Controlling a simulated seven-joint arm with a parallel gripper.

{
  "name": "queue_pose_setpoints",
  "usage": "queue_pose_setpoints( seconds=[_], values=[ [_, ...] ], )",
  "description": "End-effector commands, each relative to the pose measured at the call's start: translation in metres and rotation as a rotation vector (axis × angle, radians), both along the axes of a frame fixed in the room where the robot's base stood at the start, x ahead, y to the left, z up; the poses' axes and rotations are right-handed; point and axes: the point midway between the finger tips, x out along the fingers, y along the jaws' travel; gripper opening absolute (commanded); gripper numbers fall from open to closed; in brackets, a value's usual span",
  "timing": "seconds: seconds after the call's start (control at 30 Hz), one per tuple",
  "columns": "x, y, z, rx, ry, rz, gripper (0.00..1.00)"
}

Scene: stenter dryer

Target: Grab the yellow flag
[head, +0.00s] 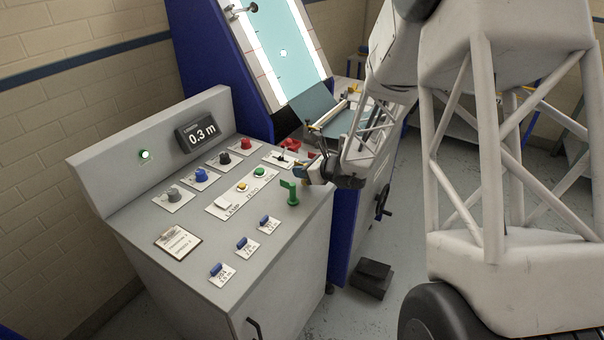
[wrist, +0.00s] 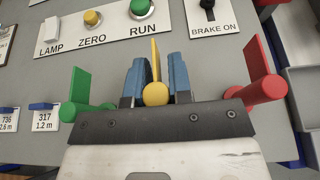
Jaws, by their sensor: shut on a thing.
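The yellow flag (wrist: 155,62) is an upright thin plate with a round yellow end (wrist: 155,94), in the middle of the wrist view. My gripper (wrist: 155,75) has its two blue fingers on either side of the flag, shut on it. In the head view my gripper (head: 308,171) is at the right edge of the grey console top, and it largely hides the yellow flag. A green flag (wrist: 78,95) stands to the left of my gripper and a red flag (wrist: 262,75) to its right, both apart from the fingers.
The grey console (head: 180,245) carries several knobs, the LAMP, ZERO and RUN controls, a brake switch (wrist: 208,10), a clipboard (head: 177,241) and small blue-clipped tags. A display (head: 197,133) reads 0.3 m. The green flag (head: 291,191) stands close in front of my gripper. A black pedal (head: 371,278) is on the floor.

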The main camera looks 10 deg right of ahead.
Motion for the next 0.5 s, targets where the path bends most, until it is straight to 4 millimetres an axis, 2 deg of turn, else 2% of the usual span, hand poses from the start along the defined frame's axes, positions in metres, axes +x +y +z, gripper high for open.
queue_pose_setpoints(
  seconds=[0.2, 0.5],
  values=[
    [-0.003, 0.000, 0.024, 0.000, -0.001, 0.000, 0.00],
    [-0.049, 0.000, 0.027, 0.000, 0.000, -0.001, 0.00]
  ],
)
